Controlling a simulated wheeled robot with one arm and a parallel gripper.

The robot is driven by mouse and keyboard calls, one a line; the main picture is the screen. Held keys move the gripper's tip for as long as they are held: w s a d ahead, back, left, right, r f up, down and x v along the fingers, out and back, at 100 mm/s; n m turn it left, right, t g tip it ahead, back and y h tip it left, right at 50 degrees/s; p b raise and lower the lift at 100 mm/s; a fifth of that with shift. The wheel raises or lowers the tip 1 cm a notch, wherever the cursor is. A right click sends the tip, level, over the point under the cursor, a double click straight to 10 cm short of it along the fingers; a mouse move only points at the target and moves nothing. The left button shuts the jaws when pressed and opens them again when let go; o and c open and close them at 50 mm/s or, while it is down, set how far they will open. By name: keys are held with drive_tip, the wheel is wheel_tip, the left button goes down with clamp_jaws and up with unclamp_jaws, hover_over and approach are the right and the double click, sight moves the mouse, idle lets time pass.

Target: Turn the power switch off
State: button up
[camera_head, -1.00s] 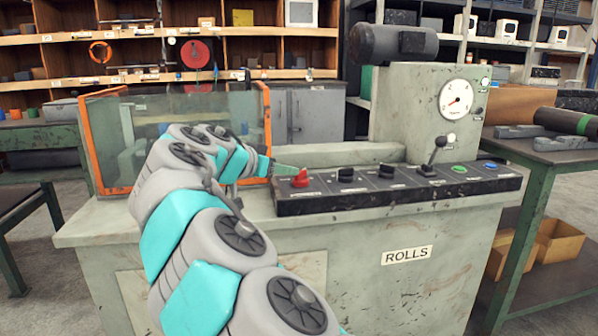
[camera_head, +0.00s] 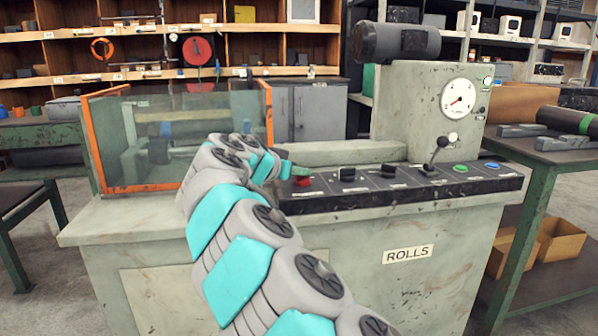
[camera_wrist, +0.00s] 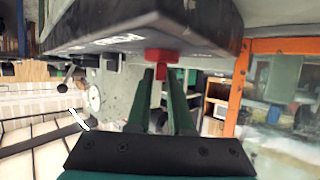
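The red switch (camera_head: 303,181) is at the left end of the dark control panel (camera_head: 400,190) on the grey machine. My gripper (camera_head: 288,170) is at this switch, reaching in from the left, and its finger hides the switch's upper part. In the wrist view, the red switch (camera_wrist: 161,58) has a round base and a narrow grip. The two green fingers of my gripper (camera_wrist: 161,74) stand apart, one on each side of that grip. I cannot tell whether they touch it.
An orange-framed clear guard (camera_head: 175,135) stands close to the left of my arm. Black knobs (camera_head: 347,174), a lever (camera_head: 437,152) and a green button (camera_head: 460,168) lie further right on the panel. A round gauge (camera_head: 458,97) is on the column behind.

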clamp_jaws()
